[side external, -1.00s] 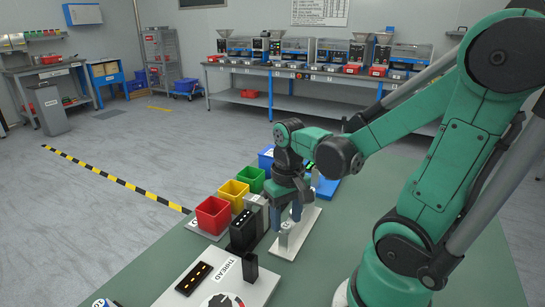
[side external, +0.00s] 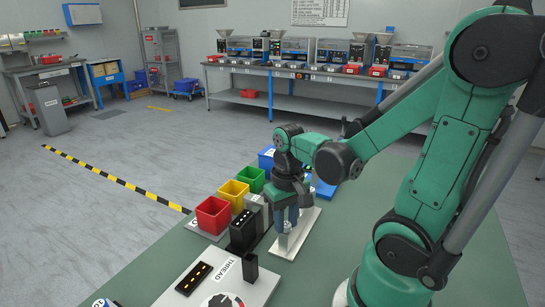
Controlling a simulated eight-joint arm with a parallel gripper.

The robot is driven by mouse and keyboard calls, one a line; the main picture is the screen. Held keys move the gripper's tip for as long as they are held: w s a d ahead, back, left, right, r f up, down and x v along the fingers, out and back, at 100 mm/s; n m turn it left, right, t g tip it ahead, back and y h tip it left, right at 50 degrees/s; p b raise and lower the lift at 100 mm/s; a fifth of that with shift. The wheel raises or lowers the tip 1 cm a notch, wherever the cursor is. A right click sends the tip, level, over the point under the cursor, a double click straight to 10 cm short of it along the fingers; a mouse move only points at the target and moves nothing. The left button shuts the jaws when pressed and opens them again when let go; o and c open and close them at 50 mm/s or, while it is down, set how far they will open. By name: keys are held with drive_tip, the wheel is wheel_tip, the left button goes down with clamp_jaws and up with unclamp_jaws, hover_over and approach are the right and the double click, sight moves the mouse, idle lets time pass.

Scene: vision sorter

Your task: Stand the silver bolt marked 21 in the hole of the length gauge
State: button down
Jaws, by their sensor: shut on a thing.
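My gripper (side external: 287,216) points down, its fingers close together, low over the white base plate of the length gauge (side external: 306,226). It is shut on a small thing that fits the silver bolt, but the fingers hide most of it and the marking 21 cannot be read. A small grey upright part of the gauge shows just under the fingers. The hole itself cannot be made out, so I cannot tell whether the bolt is over it or in it.
Red (side external: 213,214), yellow (side external: 233,193) and green (side external: 251,179) bins stand in a row left of my gripper, with a blue bin (side external: 266,158) behind. A black block (side external: 242,231) stands close by. A white THREAD plate (side external: 218,278) lies in front. The green table is clear at right.

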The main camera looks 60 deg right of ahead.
sight(286, 224)
drive_tip(key=shift+r, duration=3.05)
drive_tip(key=w+d+r+m, duration=0.2)
drive_tip(key=d, duration=0.4)
drive_tip(key=w+d+r+m, duration=0.1)
drive_tip(key=w+d+r, duration=0.15)
drive_tip(key=d, duration=0.35)
drive_tip(key=s+d+m, duration=0.3)
drive_tip(key=d, duration=0.8)
drive_tip(key=shift+w+d+f, duration=0.1)
drive_tip(key=shift+w+f, duration=0.05)
drive_tip(key=shift+f, duration=0.95)
drive_tip(key=shift+w+f, duration=0.1)
drive_tip(key=shift+f, duration=0.95)
drive_tip(key=shift+f, duration=1.8)
drive_tip(key=shift+c, duration=0.8)
unclamp_jaws()
